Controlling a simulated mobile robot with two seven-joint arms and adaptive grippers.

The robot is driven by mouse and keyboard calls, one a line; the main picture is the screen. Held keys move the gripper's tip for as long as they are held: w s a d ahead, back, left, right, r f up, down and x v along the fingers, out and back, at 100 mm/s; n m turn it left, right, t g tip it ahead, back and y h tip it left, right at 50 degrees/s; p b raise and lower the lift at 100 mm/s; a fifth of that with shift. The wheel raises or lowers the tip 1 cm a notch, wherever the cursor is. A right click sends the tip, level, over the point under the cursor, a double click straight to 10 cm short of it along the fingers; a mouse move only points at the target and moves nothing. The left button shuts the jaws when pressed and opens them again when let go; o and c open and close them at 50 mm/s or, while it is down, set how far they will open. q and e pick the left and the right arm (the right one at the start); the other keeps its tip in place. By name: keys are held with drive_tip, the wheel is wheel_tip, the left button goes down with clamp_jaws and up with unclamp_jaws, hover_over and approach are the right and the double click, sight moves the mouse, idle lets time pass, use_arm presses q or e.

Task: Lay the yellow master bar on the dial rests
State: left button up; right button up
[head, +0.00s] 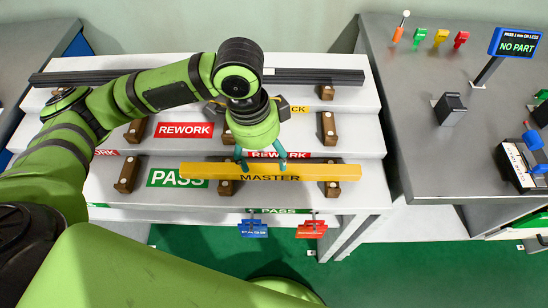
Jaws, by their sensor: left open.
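The yellow master bar (325,172), lettered MASTER, lies lengthwise on brown blocks on the lowest step of the white rack. My left gripper (264,166) is over the middle of the bar, pointing down, with its two teal fingers apart. The fingertips overlap the bar in the picture; I cannot tell whether they touch it. Two dark blocks, one (449,108) on the grey bench and one (541,114) at the right edge, look like the dial rests, and nothing lies across them. My right gripper is not in view.
A long dark profile (325,76) lies on the top step, partly behind my arm. On the grey bench (400,110) stand a NO PART display (515,43), a blue-topped device (528,158) and small coloured clips. Blue (253,229) and red (311,229) tags hang in front of the rack.

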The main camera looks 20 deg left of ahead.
sight(270, 171)
use_arm(q)
drive_tip(key=f, duration=0.2)
drive_tip(key=d+f, duration=0.1)
drive_tip(key=shift+s+f+p, duration=0.1)
drive_tip(key=shift+s+p, duration=0.25)
drive_tip(key=shift+p, duration=0.05)
drive_tip(key=shift+w+d+f, duration=0.1)
drive_tip(key=shift+w+f, duration=0.1)
drive_tip(key=shift+f, duration=1)
clamp_jaws()
drive_tip(key=shift+w+r, duration=0.15)
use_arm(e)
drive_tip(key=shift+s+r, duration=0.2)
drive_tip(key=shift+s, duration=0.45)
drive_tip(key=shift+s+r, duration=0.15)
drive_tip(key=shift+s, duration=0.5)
